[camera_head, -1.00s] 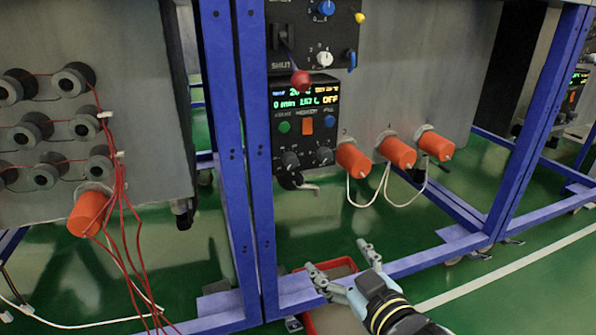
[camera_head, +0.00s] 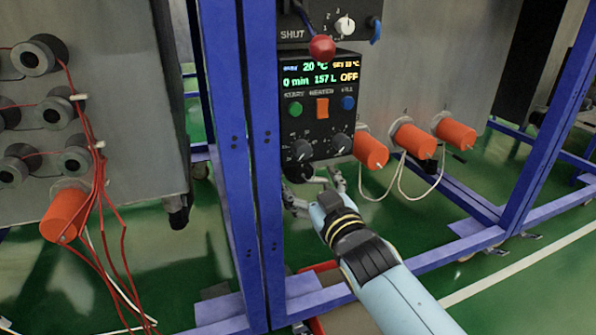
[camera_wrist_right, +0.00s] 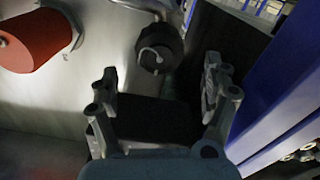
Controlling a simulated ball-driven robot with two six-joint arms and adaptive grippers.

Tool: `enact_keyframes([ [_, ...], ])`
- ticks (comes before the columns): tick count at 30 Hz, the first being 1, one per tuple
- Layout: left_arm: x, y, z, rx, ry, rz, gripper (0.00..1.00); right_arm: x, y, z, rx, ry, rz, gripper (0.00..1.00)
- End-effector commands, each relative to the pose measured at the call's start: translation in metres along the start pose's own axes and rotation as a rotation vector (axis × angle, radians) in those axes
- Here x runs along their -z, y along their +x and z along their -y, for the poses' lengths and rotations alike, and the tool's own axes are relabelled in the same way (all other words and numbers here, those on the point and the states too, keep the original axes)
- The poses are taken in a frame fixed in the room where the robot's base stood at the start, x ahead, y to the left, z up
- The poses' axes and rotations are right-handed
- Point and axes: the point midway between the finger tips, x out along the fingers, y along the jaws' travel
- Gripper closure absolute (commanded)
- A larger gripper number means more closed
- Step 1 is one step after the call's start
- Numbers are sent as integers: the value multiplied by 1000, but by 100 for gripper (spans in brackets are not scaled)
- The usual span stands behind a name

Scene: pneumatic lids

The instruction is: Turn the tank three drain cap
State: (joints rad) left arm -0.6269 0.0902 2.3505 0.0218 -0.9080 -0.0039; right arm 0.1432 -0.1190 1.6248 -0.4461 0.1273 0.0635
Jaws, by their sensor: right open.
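A black round drain cap (camera_wrist_right: 160,48) with a pale curved loop on its face is in the right wrist view, at top centre. In the head view the cap (camera_head: 299,172) is a dark shape just under the control panel, partly hidden by my gripper. My right gripper (camera_head: 314,188) is open below the panel with a finger to either side. In the wrist view the two fingertips (camera_wrist_right: 160,85) are spread apart with the cap ahead, between their lines. I see no contact with the cap. My left gripper is not in view.
The control panel (camera_head: 320,105) with knobs and a red-balled lever (camera_head: 322,46) is just above. An orange cylinder (camera_head: 370,150) with a white cable is close on the right. Blue frame posts (camera_head: 236,150) stand on the left.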

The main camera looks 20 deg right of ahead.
Motion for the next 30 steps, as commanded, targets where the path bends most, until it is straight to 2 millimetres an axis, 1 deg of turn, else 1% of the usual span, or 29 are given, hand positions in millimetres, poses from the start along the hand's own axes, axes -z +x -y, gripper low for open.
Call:
enact_keyframes([
  [1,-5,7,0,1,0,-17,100,-3,12,0,0,1,0,18],
  [3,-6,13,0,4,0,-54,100,-3,25,1,0,-1,0,18],
  [6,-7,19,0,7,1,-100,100,-2,43,0,0,0,1,18],
  [9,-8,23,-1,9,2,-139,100,-3,55,1,0,0,2,18],
  [14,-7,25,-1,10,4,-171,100,-2,65,0,0,1,2,18],
  [21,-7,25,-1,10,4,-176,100,-1,66,0,0,1,1,18],
  [22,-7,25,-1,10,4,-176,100,-1,66,0,0,1,1,20],
  [23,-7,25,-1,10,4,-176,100,-1,66,0,0,1,1,24],
  [30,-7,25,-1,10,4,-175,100,-1,66,0,0,1,1,55],
])
